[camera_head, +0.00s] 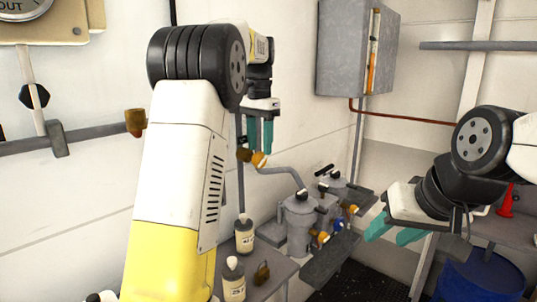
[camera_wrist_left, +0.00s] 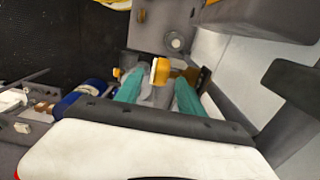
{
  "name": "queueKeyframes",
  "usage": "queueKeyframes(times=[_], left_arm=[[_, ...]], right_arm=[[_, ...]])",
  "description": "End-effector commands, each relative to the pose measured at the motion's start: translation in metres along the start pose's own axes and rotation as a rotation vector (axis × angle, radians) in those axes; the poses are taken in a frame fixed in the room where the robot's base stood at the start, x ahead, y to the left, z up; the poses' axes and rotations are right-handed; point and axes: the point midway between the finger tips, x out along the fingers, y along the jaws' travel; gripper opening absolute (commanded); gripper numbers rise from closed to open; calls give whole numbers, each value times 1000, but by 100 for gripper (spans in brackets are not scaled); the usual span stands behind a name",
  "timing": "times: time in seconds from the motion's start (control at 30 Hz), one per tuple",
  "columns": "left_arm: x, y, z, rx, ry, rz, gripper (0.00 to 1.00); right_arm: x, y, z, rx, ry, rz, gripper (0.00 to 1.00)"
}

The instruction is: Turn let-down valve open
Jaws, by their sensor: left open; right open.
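A small valve fitting with an orange-yellow handle (camera_head: 258,159) sits on a grey pipe in the middle of the head view; I cannot read a label naming it the let-down valve. My left gripper (camera_head: 261,136) points down just above it, its teal fingers open. In the left wrist view, an orange-yellow handle (camera_wrist_left: 161,71) shows between and beyond the open fingertips (camera_wrist_left: 158,86). I cannot tell whether the fingers touch it. My right gripper (camera_head: 392,232) is open and empty at the right, apart from the valve.
Grey lidded vessels (camera_head: 300,222) with small blue and yellow fittings stand below. A grey wall cabinet (camera_head: 345,50) hangs above. A blue drum (camera_head: 482,277) stands at lower right.

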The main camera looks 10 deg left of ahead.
Motion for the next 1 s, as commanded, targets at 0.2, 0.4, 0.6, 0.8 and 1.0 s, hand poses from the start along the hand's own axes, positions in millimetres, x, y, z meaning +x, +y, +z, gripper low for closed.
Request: queueKeyframes(times=[0.2,0.4,0.6,0.8,1.0], left_arm=[[27,0,0,0,1,1,45],[33,0,0,-1,3,0,45],[33,0,0,-1,3,0,38],[33,0,0,-1,2,0,0],[32,0,1,-1,16,1,0]], right_arm=[[0,0,0,0,0,0,45],[0,0,0,0,0,0,45],[0,0,0,0,0,0,45],[0,0,0,0,0,0,45],[0,0,0,0,0,0,45]])
